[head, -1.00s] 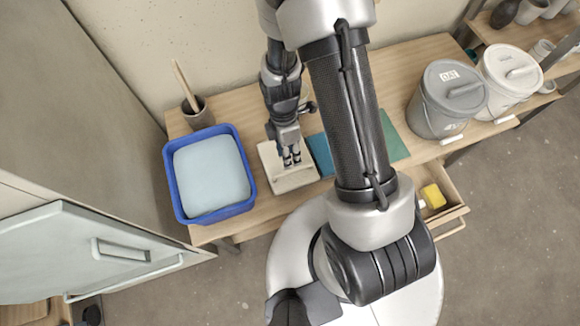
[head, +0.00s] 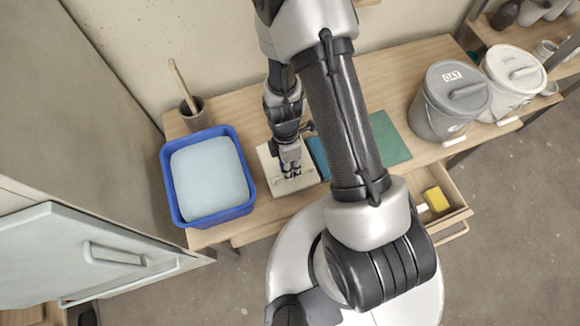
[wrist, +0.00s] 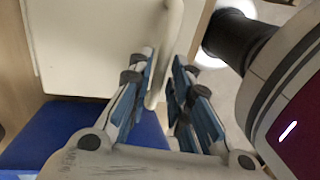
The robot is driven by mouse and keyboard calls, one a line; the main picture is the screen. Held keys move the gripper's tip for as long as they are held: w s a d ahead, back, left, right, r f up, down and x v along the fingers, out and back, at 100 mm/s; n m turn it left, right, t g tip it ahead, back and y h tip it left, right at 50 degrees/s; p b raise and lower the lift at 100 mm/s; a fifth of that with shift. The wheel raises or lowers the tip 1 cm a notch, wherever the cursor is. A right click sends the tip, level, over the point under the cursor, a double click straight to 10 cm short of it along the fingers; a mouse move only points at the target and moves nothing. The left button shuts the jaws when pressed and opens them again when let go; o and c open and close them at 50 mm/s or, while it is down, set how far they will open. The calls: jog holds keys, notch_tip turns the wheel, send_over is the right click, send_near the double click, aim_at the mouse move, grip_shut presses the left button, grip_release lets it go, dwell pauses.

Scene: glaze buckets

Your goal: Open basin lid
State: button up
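A cream, square lid (head: 272,172) with a raised bar handle lies on the wooden table, right of the blue basin. The wrist view shows the lid (wrist: 90,45) and its pale handle (wrist: 172,35). My gripper (head: 292,174) points down over the lid. In the wrist view my gripper (wrist: 163,70) has its fingers on either side of the handle, with a narrow gap; firm contact does not show. The blue basin (head: 243,163) holds a smooth pale-blue surface (head: 208,177) and stands at the table's left end.
A blue flat piece (head: 317,157) and green mat (head: 388,140) lie right of the lid. Grey (head: 430,118) and white (head: 500,92) lidded buckets stand farther right. An open drawer (head: 455,203) holds a yellow sponge (head: 436,199). A cup with a stick (head: 195,113) stands behind the basin.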

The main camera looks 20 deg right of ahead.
grip_shut()
dwell(0.4)
